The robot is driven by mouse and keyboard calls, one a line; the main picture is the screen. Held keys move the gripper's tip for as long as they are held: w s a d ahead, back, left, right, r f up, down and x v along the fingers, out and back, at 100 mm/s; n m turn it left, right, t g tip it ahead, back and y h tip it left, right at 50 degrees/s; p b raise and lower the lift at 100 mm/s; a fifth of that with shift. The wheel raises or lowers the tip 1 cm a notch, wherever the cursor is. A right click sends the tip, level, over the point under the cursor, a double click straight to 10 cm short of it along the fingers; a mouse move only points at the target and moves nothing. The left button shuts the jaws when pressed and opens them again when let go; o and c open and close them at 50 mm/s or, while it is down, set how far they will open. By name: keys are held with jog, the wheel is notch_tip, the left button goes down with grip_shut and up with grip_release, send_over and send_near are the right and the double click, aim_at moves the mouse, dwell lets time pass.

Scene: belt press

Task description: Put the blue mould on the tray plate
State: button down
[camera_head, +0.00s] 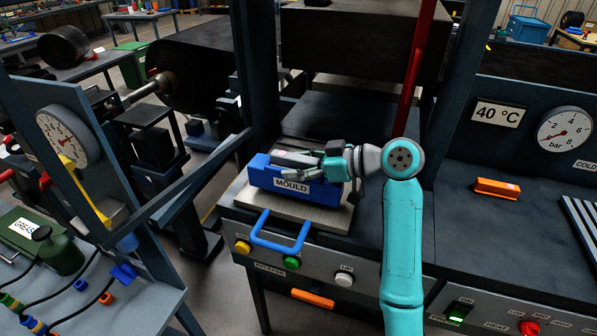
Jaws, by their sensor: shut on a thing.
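The blue mould (262,176), a block with a white "MOULD" label on its front, is at the front of the press. The grey tray plate (325,217) with its blue handle (282,247) shows beneath and in front of it. The mould appears to be on the plate, but I cannot tell whether a small gap is left under it. My gripper (313,166) reaches in from the right and is shut on the mould at its top. The fingers hide part of the top, and the exact contact is not clear.
A red lever (418,60) and dark press posts stand behind and beside my arm. An orange block (497,188) lies on the right worktop near the pressure gauge (564,131). A slanted dark rail (195,175) runs at the left. The worktop right of my arm is mostly clear.

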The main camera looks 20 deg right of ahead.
jog(key=shift+f, duration=0.9)
jog(key=shift+f, duration=0.1)
jog(key=shift+c, duration=1.4)
grip_release()
jog(key=v, duration=1.2)
